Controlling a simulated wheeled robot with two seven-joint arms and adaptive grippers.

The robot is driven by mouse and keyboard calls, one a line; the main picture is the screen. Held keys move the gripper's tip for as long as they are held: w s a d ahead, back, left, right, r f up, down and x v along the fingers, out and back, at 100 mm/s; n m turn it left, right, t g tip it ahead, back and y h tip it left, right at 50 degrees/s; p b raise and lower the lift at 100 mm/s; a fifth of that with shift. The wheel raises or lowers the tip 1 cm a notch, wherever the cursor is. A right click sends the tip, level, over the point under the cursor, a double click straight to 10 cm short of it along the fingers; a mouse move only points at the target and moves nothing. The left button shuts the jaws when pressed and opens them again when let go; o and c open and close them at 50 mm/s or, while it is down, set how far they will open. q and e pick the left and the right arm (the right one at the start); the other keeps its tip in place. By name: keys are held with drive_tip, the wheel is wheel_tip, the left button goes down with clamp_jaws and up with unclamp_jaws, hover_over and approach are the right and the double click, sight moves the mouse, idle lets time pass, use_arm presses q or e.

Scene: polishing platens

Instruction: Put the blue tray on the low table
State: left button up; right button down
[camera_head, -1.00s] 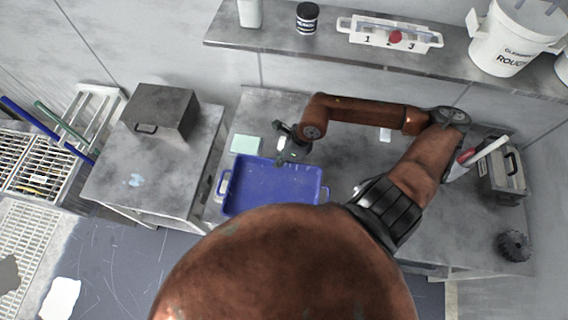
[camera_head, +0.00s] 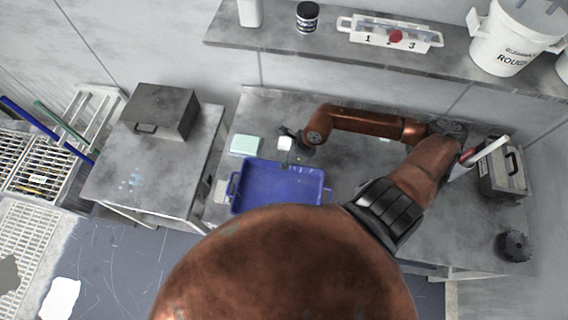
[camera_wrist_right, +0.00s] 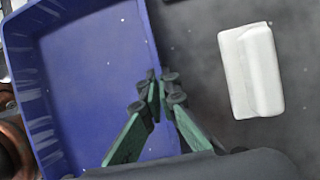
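The blue tray (camera_head: 280,182) is over the left part of the grey worktable (camera_head: 350,165) below the shelf. Its near edge is hidden behind a brown part of my body. I cannot tell whether it touches the tabletop. My right gripper (camera_head: 293,150) is at the tray's far edge. In the right wrist view the fingertips (camera_wrist_right: 161,88) are close together around the tray's rim, with the tray (camera_wrist_right: 90,75) to their left. My left gripper is not in view.
A pale green block (camera_head: 246,145) and a white block (camera_wrist_right: 250,70) lie close to the tray. A lower-left table holds a dark metal box (camera_head: 160,110). A shelf (camera_head: 270,38) with a jar and buckets runs behind. A grey case (camera_head: 502,172) stands at the right.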

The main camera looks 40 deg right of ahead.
drive_tip(key=c, duration=2.2)
unclamp_jaws()
drive_tip(key=shift+o, duration=0.2)
drive_tip(key=shift+r, duration=0.2)
drive_tip(key=p+v, duration=0.2)
drive_tip(key=v, duration=1)
drive_tip(key=shift+f, duration=0.1)
